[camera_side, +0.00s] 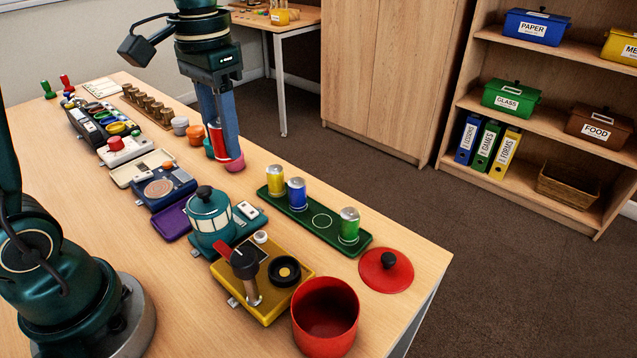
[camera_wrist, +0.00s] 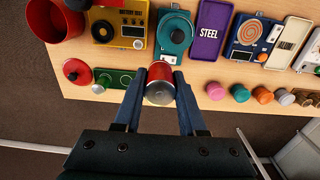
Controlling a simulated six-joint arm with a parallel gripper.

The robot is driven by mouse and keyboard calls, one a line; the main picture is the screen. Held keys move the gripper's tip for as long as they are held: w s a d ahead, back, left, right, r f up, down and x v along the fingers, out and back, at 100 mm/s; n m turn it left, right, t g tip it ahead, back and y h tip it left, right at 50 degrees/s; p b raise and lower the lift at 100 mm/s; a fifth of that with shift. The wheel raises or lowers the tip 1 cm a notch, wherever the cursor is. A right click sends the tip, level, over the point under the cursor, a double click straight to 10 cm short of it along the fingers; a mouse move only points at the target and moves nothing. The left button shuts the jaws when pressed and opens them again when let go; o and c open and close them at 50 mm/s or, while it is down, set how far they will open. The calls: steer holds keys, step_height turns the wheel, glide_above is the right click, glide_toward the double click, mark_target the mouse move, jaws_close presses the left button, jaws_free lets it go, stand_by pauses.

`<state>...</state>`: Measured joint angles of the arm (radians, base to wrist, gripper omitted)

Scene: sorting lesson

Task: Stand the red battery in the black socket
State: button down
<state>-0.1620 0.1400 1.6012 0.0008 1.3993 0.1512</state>
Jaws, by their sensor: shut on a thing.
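The red battery (camera_wrist: 160,73), with a silver end cap, is between the two blue fingers of my gripper (camera_wrist: 160,82) in the wrist view. My gripper is shut on it. The black socket (camera_side: 285,271) is a round ring with a yellowish centre on the yellow tester board (camera_side: 272,312). It also shows in the wrist view (camera_wrist: 102,32). My gripper is well apart from it.
A green tray (camera_side: 275,208) holds yellow (camera_side: 275,180), blue (camera_side: 297,195) and green (camera_side: 348,226) batteries and one empty ring. A red pot (camera_side: 325,318), its lid (camera_side: 386,271) and a teal lantern-like pot (camera_side: 210,217) stand near the board. A pink cup (camera_side: 235,164) is by my fingertips.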

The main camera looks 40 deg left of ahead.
steer(key=s+d+f+m, duration=0.2)
steer(key=d+f+m, duration=0.4)
steer(key=d, duration=0.7)
steer(key=shift+n, duration=0.6)
steer(key=shift+a+f, duration=0.15)
steer(key=shift+f, duration=2.95)
steer(key=shift+f, duration=0.55)
steer(key=c, duration=0.8)
jaws_free()
steer(key=shift+o, duration=0.2)
step_height(320, 180, up, 11)
